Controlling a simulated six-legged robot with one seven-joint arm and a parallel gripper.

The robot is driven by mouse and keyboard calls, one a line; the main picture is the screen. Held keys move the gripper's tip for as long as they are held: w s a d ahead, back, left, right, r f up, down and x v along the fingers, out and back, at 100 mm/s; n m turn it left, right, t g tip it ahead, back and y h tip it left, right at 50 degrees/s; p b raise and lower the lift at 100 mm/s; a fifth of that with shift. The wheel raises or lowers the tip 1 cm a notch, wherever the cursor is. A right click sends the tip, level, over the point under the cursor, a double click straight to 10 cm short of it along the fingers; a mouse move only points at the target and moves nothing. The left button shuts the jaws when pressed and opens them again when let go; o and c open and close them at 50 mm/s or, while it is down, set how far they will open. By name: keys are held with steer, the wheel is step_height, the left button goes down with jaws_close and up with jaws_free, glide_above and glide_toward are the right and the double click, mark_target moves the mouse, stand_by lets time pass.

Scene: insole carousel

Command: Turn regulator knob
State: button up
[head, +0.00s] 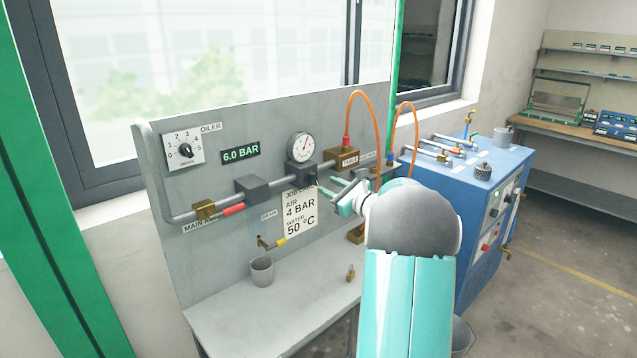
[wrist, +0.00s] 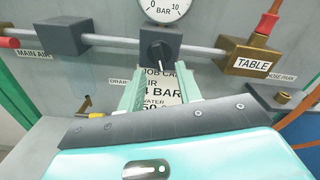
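The regulator knob (wrist: 158,52) is a black round knob with a white pointer mark, on the front of a dark grey block on the pipe. It sits below a round white pressure gauge (head: 301,147), which also shows at the top of the wrist view (wrist: 168,8). My gripper (head: 336,188) is open and empty in front of the panel. In the wrist view its two pale green fingers (wrist: 160,88) point at the knob from below, one on each side, apart from it. In the head view the gripper hides part of this area. A green display (head: 240,153) reads 6.0 BAR.
A job card (head: 299,212) reads air 4 BAR, water 50 °C. The pipe carries a red-handled MAIN AIR valve (head: 232,209) and a brass TABLE block (head: 343,158) with an orange hose (head: 373,115). A grey cup (head: 262,271) stands below. A blue machine (head: 470,185) is at right.

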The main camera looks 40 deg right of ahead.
mark_target(316, 180)
steer(key=w, duration=0.5)
steer(key=shift+a, duration=0.15)
steer(key=shift+c, duration=0.4)
jaws_close()
